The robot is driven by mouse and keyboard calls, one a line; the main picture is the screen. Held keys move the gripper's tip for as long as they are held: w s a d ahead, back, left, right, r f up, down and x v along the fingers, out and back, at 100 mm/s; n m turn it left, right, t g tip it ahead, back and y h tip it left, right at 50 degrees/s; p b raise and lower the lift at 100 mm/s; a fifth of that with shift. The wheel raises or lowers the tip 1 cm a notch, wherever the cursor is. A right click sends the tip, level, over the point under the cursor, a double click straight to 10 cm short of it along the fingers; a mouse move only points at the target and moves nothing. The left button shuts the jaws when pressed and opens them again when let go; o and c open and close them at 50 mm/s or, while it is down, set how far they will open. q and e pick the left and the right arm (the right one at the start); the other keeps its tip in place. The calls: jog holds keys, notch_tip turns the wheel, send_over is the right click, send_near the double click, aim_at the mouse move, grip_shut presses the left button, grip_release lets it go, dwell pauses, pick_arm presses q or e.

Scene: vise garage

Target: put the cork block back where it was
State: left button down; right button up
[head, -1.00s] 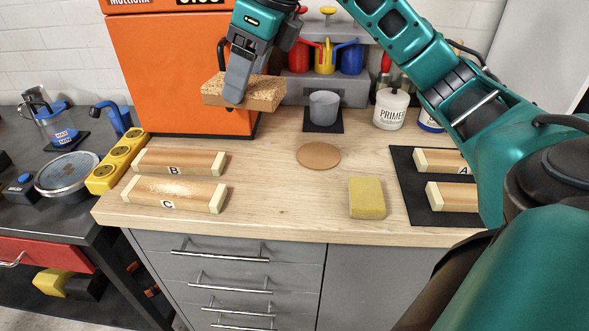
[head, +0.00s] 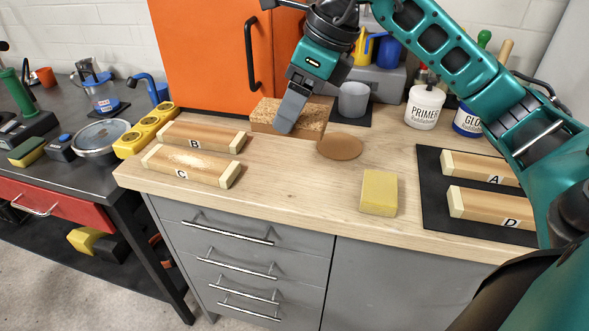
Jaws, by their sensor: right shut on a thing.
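The cork block (head: 265,115) is a speckled brown slab in front of the orange cabinet, at the back of the wooden worktop. My right gripper (head: 288,118) is shut on it, fingers pointing down over its right part. The block is low, at or just above the worktop; I cannot tell if it touches. A round brown cork disc (head: 340,147) lies just right of and in front of it. My left gripper is out of view.
Wooden pieces B (head: 203,137) and C (head: 192,166) lie to the left, beside a yellow strip (head: 147,130). A grey cup (head: 353,99) stands behind the disc. A yellow block (head: 379,193) lies front right. A black mat (head: 433,200) bears pieces A and D. A primer can (head: 424,106) stands behind.

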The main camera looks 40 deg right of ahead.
notch_tip(320, 180, down, 8)
jog(key=shift+r+b, duration=0.15)
jog(key=shift+b, duration=0.5)
notch_tip(320, 180, down, 4)
jog(key=shift+r+b, duration=0.1)
jog(key=shift+b, duration=0.3)
jog(key=o, duration=0.9)
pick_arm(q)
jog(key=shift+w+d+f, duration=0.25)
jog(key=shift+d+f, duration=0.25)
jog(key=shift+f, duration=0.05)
